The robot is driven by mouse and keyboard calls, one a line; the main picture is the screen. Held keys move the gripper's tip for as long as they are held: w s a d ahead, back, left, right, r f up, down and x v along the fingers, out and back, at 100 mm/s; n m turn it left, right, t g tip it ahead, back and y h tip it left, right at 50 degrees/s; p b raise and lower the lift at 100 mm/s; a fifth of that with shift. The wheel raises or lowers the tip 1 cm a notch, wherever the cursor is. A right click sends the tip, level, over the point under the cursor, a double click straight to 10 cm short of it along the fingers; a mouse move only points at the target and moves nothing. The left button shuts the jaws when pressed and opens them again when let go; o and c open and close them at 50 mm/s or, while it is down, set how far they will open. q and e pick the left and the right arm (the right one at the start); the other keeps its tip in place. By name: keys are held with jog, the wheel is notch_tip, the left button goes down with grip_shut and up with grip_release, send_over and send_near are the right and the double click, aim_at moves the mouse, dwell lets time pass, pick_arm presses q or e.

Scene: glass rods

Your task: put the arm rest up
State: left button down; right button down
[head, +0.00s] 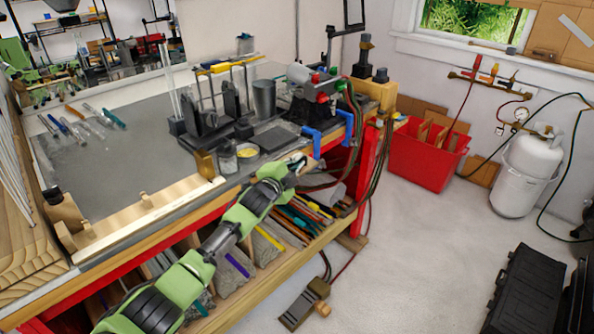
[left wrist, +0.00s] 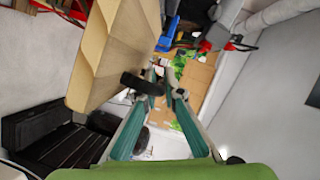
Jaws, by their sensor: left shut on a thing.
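My left gripper (head: 297,168) is at the front edge of the workbench (head: 140,243), near two blue clamps (head: 312,140). In the left wrist view its teal fingers (left wrist: 162,82) close in around a dark round knob (left wrist: 143,84), beside a pale wooden part (left wrist: 112,55). What the knob joins to is hidden. A long pale wooden rail (head: 150,217) with short pegs lies along the bench's front edge at the left. I cannot tell for sure which wooden part is the arm rest. My right gripper is not in view.
Rods fill the shelf (head: 290,222) below. A red bin (head: 425,155), a white gas tank (head: 527,165) and a foot pedal (head: 304,305) are on the floor. The middle floor is clear.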

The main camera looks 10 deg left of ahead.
pick_arm(q)
jog(key=shift+w+a+r, duration=0.1)
jog(key=shift+a+r, duration=0.1)
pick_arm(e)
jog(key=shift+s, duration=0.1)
pick_arm(q)
jog(key=c, duration=2.4)
grip_release()
jog(key=shift+c, duration=0.2)
jog(key=shift+f, duration=0.15)
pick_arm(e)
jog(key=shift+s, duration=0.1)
pick_arm(q)
jog(key=v, duration=1.2)
